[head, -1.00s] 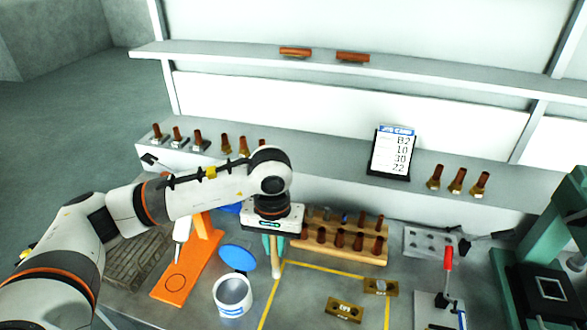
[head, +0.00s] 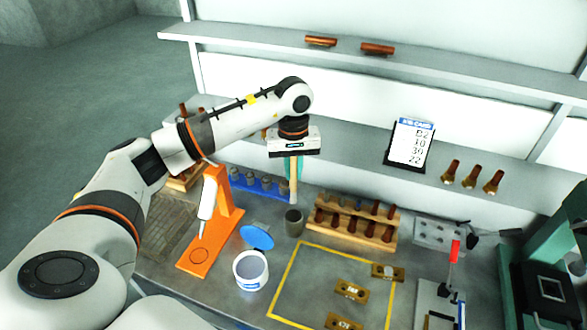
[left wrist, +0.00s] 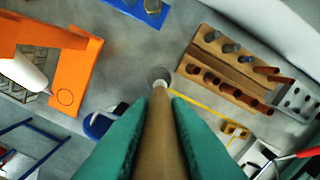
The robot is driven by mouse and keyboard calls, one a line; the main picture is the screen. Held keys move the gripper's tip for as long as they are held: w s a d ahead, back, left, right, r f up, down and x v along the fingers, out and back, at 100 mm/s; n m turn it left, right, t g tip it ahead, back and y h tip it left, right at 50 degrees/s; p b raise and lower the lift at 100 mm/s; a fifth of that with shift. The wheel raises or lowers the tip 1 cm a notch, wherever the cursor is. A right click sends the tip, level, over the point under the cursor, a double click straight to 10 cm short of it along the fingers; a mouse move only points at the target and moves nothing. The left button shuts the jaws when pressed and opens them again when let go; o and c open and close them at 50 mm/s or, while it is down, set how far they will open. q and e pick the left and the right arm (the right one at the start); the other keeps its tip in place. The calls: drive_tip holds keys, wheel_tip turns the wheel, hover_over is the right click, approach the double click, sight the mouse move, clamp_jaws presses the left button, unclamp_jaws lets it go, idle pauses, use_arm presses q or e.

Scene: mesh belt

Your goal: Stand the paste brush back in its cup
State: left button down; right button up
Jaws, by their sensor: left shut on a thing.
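My left gripper (head: 293,170) is shut on the paste brush (head: 293,189), which hangs roughly upright below it. In the left wrist view the brush's tan handle (left wrist: 160,135) runs between the teal fingers (left wrist: 160,125) to a pale tip. The grey cup (head: 293,223) stands on the bench just below the brush's lower end in the head view. In the left wrist view the cup's round mouth (left wrist: 159,73) shows just beyond the tip. The brush looks outside the cup, close above it; the exact gap is hard to tell. My right gripper is out of view.
A white paste tub (head: 250,271) and its blue lid (head: 257,236) lie in front-left of the cup. An orange stand (head: 215,232) is to the left. A wooden rack (head: 345,233) of brown pieces is close on the right. Yellow tape (head: 283,283) marks the bench in front.

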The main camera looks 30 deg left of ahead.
sight(294, 193)
use_arm(q)
drive_tip(key=shift+f+b, duration=1.95)
drive_tip(key=shift+f, duration=0.4)
wheel_tip(294, 193, down, 3)
drive_tip(key=b, duration=0.3)
drive_tip(key=shift+f, duration=0.15)
drive_tip(key=shift+f+b, duration=1.05)
drive_tip(key=shift+f, duration=0.25)
drive_tip(key=c, duration=1.3)
unclamp_jaws()
wheel_tip(294, 193, up, 11)
drive_tip(key=shift+f+b, duration=0.15)
drive_tip(key=shift+b, duration=1)
drive_tip(key=shift+r, duration=0.65)
